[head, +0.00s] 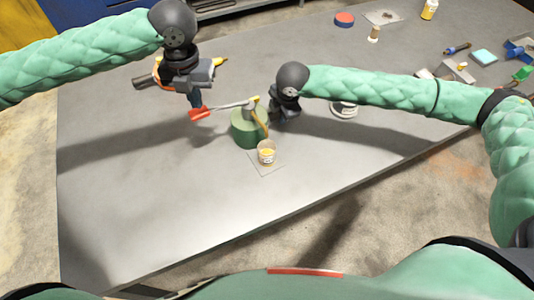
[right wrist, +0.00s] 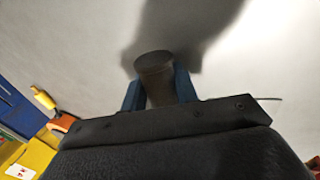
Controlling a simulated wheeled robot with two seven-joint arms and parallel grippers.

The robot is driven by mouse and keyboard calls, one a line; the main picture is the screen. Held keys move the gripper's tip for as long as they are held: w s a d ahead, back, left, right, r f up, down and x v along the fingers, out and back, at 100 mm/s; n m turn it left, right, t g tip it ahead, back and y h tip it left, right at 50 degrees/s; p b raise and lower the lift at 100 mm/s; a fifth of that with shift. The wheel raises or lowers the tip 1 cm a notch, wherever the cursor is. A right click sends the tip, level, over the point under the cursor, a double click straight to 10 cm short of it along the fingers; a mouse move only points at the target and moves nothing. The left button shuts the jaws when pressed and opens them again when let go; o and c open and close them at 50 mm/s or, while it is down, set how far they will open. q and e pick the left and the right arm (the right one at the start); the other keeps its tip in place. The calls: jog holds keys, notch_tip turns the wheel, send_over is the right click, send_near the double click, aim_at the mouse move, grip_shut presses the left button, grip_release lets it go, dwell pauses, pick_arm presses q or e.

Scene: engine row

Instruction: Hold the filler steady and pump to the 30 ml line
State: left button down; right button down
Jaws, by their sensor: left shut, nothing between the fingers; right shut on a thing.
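The filler (head: 247,130) is a green can standing upright, with a pale lever (head: 230,105) reaching left to a red end (head: 200,114) and a brass spout on its right. A small clear cup (head: 266,154) with yellow in it stands under the spout; its lines are too small to read. My left gripper (head: 196,102) is shut and empty, its tips at or just above the red lever end; contact is unclear. My right gripper (head: 273,117) is at the filler's right side. In the right wrist view its blue fingers (right wrist: 160,92) are shut on a dark round part (right wrist: 155,68).
The cup stands on a thin flat sheet (head: 270,170). A pale round item (head: 343,109) lies behind my right forearm. A red-and-blue round item (head: 344,19), a bottle (head: 429,9) and several tools lie farther back. The table's front left is clear.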

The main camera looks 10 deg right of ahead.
pick_arm(q)
jog(key=shift+r, duration=2.5)
pick_arm(e)
jog(key=c, duration=1)
grip_release()
